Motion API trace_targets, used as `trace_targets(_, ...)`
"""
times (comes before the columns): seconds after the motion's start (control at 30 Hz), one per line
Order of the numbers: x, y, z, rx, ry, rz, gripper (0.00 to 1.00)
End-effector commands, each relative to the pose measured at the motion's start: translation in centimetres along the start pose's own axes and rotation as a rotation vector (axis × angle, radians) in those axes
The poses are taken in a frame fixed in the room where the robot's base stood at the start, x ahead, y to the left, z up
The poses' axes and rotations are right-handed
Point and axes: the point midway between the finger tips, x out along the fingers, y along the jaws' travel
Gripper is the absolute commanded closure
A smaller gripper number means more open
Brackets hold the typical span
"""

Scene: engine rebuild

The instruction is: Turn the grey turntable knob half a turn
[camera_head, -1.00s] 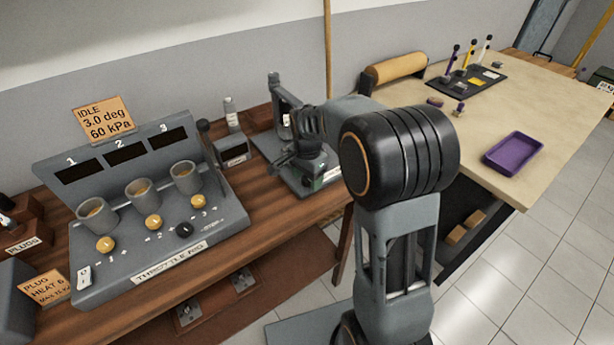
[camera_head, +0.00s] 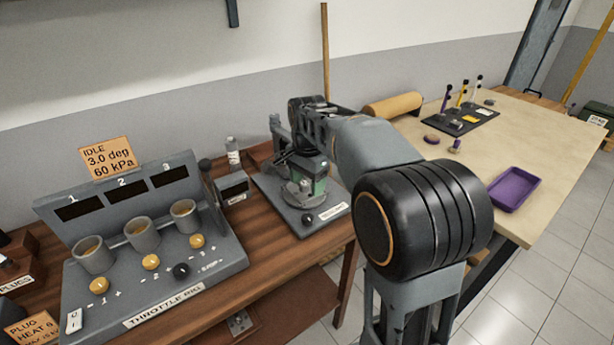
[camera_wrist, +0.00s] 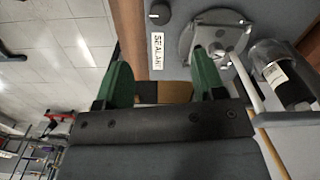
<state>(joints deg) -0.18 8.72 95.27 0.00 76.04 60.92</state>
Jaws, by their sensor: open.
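The sealant stand's turntable (camera_head: 290,192) is a round grey disc on a grey base plate; it also shows in the wrist view (camera_wrist: 188,42) with a metal piece on it. A dark grey knob (camera_head: 307,220) sits at the plate's front, beside a white label (camera_head: 334,212). In the wrist view the knob (camera_wrist: 157,12) is at the top, next to the label reading SEALANT (camera_wrist: 157,50). My gripper (camera_wrist: 161,58) has green fingers spread apart with nothing between them. The knob lies beyond the fingertips in that view, apart from them. In the head view my gripper (camera_head: 318,178) is over the turntable, behind the knob.
The throttle rig (camera_head: 145,270) with several cups and knobs stands to the left. A small bottle (camera_head: 233,152) stands behind. A dark bottle with a white label (camera_wrist: 290,80) is close to the right finger in the wrist view. A pale table (camera_head: 470,160) is at right.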

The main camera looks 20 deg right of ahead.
Motion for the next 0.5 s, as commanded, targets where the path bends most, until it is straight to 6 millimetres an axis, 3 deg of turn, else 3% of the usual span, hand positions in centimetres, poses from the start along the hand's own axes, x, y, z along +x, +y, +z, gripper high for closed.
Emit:
trace_targets(0.2, -1.32, 0.03, 0.02, 0.0, 0.0, 0.0, 0.37)
trace_targets(0.5, -1.41, 0.04, 0.02, 0.0, 0.0, 0.0, 0.37)
